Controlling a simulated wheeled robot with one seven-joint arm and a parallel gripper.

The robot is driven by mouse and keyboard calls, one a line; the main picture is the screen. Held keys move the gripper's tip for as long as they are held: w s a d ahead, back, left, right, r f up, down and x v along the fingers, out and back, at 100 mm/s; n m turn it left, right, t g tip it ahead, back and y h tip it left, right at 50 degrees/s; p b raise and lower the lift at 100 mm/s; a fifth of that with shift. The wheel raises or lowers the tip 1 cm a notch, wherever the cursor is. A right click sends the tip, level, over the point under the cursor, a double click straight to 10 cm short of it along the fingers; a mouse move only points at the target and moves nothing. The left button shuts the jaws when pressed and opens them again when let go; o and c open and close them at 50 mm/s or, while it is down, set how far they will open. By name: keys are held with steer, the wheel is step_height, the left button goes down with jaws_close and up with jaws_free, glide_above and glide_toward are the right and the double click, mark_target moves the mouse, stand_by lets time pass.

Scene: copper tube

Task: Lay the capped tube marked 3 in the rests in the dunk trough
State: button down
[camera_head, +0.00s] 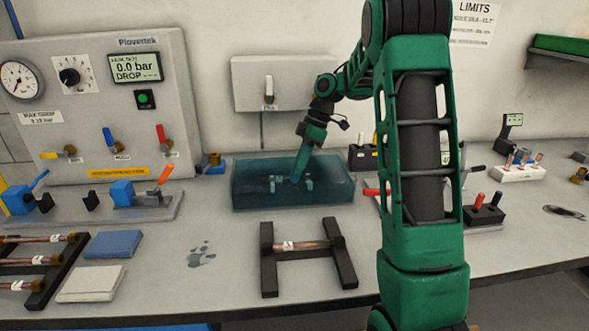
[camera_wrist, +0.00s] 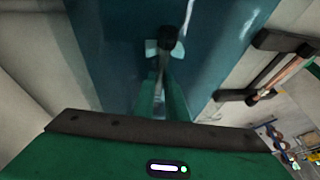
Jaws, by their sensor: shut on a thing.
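The dunk trough (camera_head: 250,202) is a see-through blue box with liquid at the middle of the bench. My gripper (camera_head: 297,181) reaches down into it, between pale rests (camera_head: 273,185) near its floor. In the wrist view my gripper (camera_wrist: 163,82) is shut on a thin tube (camera_wrist: 188,12) with a dark end, down by the pale rests (camera_wrist: 151,48). The liquid blurs it; I cannot read its mark or tell whether it touches the rests.
A copper tube (camera_head: 308,246) lies across a black stand (camera_head: 268,275) in front of the trough. A rack (camera_head: 40,298) of copper tubes, a blue pad (camera_head: 112,244) and a white pad (camera_head: 92,283) are at left. A pressure panel (camera_head: 90,110) stands behind; a valve block (camera_head: 484,215) is at right.

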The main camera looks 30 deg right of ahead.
steer(key=shift+f, duration=0.2)
stand_by(0.6)
steer(key=c, duration=1.7)
jaws_free()
steer(key=v, duration=0.7)
steer(key=shift+w+r, duration=0.1)
steer(key=shift+r, duration=0.1)
